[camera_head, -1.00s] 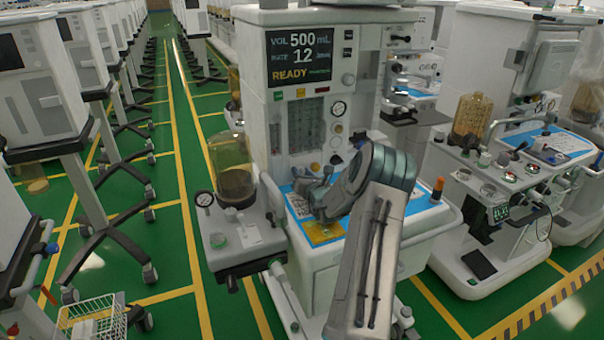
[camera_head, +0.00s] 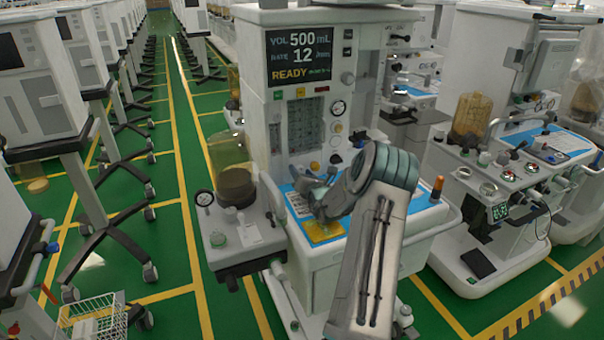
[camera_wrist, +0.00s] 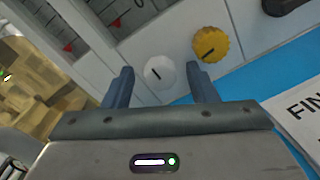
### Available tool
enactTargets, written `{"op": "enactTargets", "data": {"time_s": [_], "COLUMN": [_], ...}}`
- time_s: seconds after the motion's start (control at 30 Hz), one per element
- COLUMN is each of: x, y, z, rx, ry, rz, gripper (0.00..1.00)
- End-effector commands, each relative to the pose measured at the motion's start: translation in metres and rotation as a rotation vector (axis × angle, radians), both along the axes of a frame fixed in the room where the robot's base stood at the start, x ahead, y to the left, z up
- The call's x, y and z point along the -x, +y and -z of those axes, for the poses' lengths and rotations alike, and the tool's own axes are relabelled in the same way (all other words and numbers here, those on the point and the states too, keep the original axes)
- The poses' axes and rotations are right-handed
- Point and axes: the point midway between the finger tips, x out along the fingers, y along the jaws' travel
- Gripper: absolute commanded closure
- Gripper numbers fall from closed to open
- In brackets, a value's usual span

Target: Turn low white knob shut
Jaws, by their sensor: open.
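The low white knob (camera_wrist: 160,72) is on the machine's pale front panel in the wrist view, with a short dark mark on its face. My gripper (camera_wrist: 160,86) is open, with one blue-grey finger at each side of the knob. I cannot tell whether the fingers touch it. A yellow knob (camera_wrist: 210,43) sits just up and right, beyond the right finger. In the head view my gripper (camera_head: 308,186) is low in front of the anaesthesia machine (camera_head: 400,235), over its blue work surface. I cannot make out the white knob clearly there.
A blue surface with a printed sheet (camera_wrist: 300,104) lies close at right in the wrist view. In the head view, a clear canister with dark contents (camera_head: 236,183) stands left of my gripper. A green aisle (camera_head: 190,110) runs further left.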

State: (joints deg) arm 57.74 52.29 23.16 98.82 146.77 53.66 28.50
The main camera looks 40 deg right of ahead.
Motion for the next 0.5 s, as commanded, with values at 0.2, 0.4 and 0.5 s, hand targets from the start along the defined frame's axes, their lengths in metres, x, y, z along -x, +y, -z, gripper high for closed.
{"op": "enactTargets", "data": {"time_s": [0.2, 0.4, 0.5], "x": [0.026, 0.054, 0.063], "y": [0.006, 0.014, 0.016], "z": [0.0, 0.0, 0.0], "rx": [0.001, 0.001, 0.0], "ry": [0.001, 0.002, 0.0], "rz": [0.002, 0.0, 0.001], "gripper": [0.48, 0.48, 0.48]}}
